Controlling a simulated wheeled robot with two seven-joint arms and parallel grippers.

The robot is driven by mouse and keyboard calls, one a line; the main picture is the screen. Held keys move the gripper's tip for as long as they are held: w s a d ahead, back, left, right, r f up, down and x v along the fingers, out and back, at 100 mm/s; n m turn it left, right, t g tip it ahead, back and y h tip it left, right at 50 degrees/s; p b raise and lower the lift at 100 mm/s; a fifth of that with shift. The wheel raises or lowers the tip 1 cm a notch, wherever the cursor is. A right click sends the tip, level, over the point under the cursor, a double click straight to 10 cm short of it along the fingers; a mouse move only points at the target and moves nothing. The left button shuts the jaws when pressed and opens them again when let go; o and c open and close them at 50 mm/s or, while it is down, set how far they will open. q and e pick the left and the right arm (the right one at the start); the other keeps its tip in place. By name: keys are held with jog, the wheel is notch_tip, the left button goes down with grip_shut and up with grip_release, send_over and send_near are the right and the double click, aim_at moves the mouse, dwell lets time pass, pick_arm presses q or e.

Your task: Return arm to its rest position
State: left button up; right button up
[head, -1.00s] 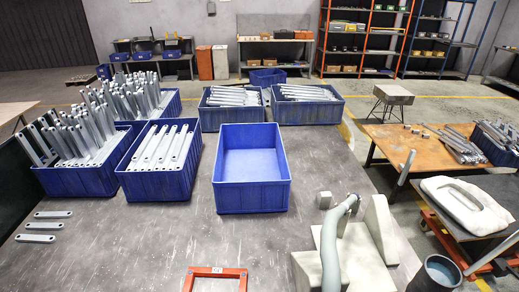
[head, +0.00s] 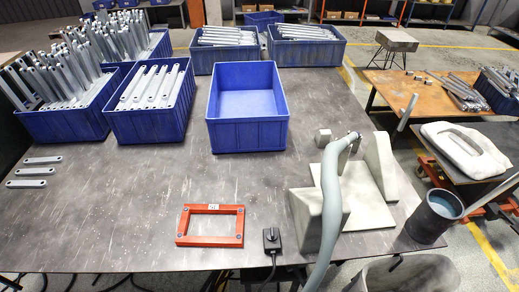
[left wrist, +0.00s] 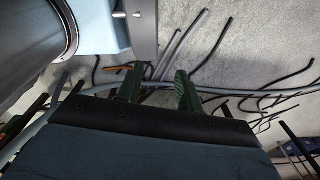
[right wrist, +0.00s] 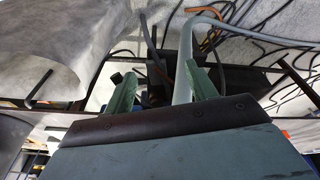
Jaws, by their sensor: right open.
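Neither of my grippers shows in the head view. My left gripper (left wrist: 158,88) appears in the left wrist view with its two dark green fingers apart and nothing held between them; cables and a grey floor lie beyond. My right gripper (right wrist: 162,88) appears in the right wrist view with its fingers wide apart and empty. Beyond it are a grey tube, dark bars and cables. In the head view an empty blue bin (head: 247,135) stands mid-table, and three loose galvanized brackets (head: 27,184) lie flat at the left.
Blue bins of brackets (head: 150,125) fill the table's back left. A red frame (head: 210,239) and a black switch box (head: 271,240) lie near the front edge. A pale fixture (head: 357,198) with a grey curved tube (head: 331,205) stands at the right, beside a dark cup (head: 433,218).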

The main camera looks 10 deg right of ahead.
jog(key=s+d+f+b, duration=0.2)
jog(key=s+f+b, duration=0.2)
jog(key=f, duration=0.6)
jog(key=s+d+f+g+b, duration=0.1)
jog(key=s+f+b, duration=0.3)
jog(key=s+f, duration=0.4)
jog(key=s+d+f+b, duration=0.3)
jog(key=s+f, duration=0.3)
jog(key=f, duration=0.8)
jog(key=shift+f+n+g+h+b, duration=0.2)
jog(key=shift+n+g+h+b, duration=0.1)
jog(key=shift+b, duration=0.15)
jog(key=shift+d, duration=0.1)
